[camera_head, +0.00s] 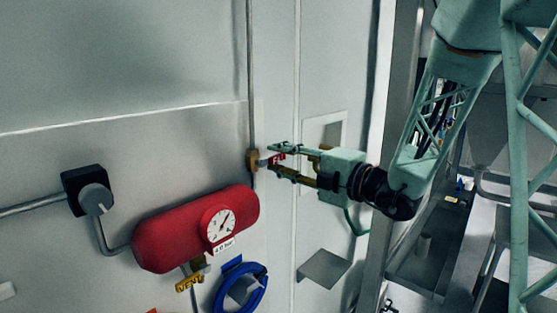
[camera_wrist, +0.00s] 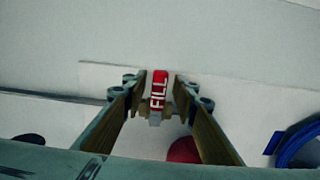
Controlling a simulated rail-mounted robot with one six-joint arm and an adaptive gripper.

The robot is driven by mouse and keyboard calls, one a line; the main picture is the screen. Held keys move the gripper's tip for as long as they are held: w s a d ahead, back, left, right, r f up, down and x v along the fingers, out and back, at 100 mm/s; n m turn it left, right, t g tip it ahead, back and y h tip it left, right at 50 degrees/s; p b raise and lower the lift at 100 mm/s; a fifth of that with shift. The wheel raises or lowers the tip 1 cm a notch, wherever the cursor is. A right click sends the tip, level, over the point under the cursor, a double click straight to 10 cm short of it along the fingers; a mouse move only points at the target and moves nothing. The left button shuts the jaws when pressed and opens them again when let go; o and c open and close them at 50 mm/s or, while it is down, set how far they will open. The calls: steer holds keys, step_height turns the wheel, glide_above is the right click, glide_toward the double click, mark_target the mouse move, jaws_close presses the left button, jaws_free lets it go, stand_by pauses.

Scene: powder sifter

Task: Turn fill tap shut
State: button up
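The fill tap has a brass body (camera_head: 253,160) on a thin vertical pipe and a red handle (camera_head: 277,157) with white lettering. In the wrist view the handle (camera_wrist: 158,90) reads FILL and stands near the middle of the picture. My gripper (camera_head: 274,160) is at the tap, its two fingers reaching to either side of the red handle. In the wrist view my gripper (camera_wrist: 157,82) is open, with a visible gap between the handle and each finger. The tap's body is partly hidden behind the handle in that view.
A red tank (camera_head: 165,235) with a round gauge (camera_head: 220,224) is at lower left of the tap. A black box with a grey knob (camera_head: 96,199) is farther left. A small shelf (camera_head: 323,268) is below my gripper.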

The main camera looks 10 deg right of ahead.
steer(key=v, duration=1.2)
stand_by(0.6)
stand_by(0.4)
